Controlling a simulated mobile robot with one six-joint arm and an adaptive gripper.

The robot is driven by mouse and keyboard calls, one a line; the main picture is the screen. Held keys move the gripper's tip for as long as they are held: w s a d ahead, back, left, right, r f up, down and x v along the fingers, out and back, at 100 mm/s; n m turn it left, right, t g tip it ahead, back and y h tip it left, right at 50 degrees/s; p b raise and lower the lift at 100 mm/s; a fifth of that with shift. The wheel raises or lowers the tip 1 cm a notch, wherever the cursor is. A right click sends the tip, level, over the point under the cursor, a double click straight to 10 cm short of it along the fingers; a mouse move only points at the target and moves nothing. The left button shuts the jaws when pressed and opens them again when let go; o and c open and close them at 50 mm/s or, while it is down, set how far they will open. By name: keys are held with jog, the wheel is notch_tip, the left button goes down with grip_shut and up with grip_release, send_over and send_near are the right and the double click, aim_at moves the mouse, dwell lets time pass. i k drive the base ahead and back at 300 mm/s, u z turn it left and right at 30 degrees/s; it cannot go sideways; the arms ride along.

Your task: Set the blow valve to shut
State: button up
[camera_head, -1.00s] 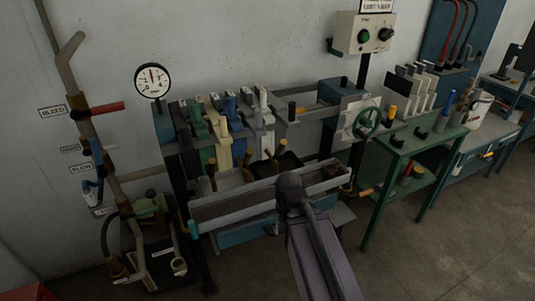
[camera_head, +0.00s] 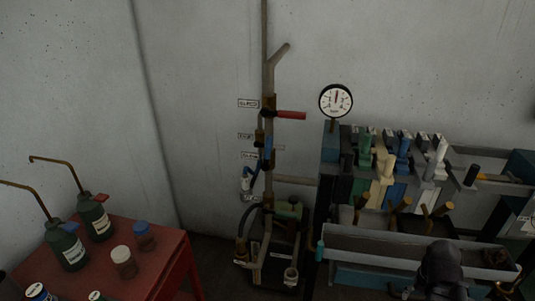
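A vertical brown pipe (camera_head: 267,80) runs up the wall left of the gauge. A red lever (camera_head: 291,114) sticks out level to the right from it, beside a label that seems to read BLEED (camera_head: 248,103). Below it a blue handle (camera_head: 268,149) stands nearly upright along the pipe. Two small labels are left of it; the lower one (camera_head: 250,155) seems to read BLOW, as in the earlier frame. A blue and white fitting (camera_head: 247,183) hangs lower left. Which blue part is the blow valve's handle is hard to tell. My gripper is not visible; a dark part of my arm (camera_head: 440,268) shows at lower right.
A round gauge (camera_head: 336,100) is on the right of the pipe. A red table (camera_head: 155,268) with green bottles (camera_head: 68,246) stands at lower left. Hoses and pots stand below the pipe.

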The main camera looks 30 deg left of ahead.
aim_at(265, 166)
jog(key=k, duration=1.3)
jog(key=u, duration=0.5)
jog(key=i, duration=1.55)
jog(key=z, duration=0.5)
